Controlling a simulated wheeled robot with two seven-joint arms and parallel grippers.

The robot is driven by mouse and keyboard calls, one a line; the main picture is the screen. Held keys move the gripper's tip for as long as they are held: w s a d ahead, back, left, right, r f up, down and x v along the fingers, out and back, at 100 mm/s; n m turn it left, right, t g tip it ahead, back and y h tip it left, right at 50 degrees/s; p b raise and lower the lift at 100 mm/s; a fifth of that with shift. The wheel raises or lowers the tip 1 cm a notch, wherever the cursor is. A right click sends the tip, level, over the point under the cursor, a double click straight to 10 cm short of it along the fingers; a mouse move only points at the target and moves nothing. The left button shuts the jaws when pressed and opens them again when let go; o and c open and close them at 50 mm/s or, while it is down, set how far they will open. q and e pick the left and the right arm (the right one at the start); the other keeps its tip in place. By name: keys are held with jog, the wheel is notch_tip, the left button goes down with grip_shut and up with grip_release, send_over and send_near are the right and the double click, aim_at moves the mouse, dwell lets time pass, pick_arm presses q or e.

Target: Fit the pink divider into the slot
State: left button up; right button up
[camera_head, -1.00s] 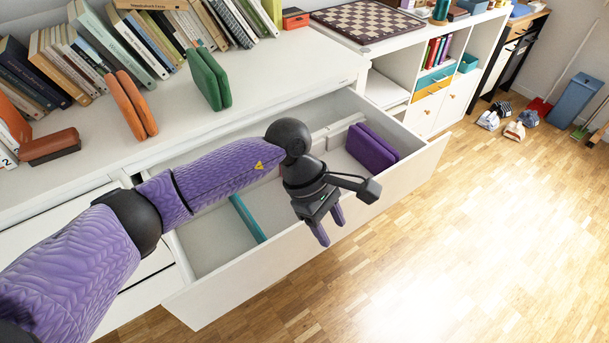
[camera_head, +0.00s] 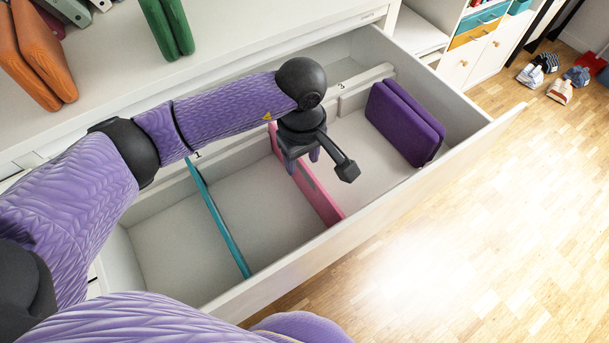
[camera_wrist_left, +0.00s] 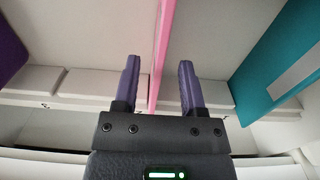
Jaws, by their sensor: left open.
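The pink divider (camera_head: 322,199) stands across the open drawer (camera_head: 370,213), between the teal divider (camera_head: 222,222) and a purple folded item (camera_head: 400,125). Its front end is near the drawer's front wall; my left gripper and arm hide part of its back portion. My left gripper (camera_head: 302,161) is open above the back half of the divider. In the left wrist view the pink divider (camera_wrist_left: 159,50) runs between the two open fingers (camera_wrist_left: 157,82), with a gap on each side. I cannot tell whether its back end sits in a slot. My right gripper is out of view.
A back rail in the drawer carries the numbers 1 and 3 (camera_head: 341,87); my arm hides the stretch between. The drawer floor (camera_head: 265,205) beside the teal divider is bare. Green (camera_head: 165,25) and orange (camera_head: 38,60) folded items stand on the cabinet top.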

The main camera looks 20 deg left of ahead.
aim_at(303, 178)
pick_arm(q)
notch_tip(303, 178, down, 4)
jog(key=shift+d+r+b, duration=0.1)
jog(key=shift+b, duration=0.65)
jog(key=shift+r, duration=0.25)
grip_shut()
jog(key=shift+r, duration=0.1)
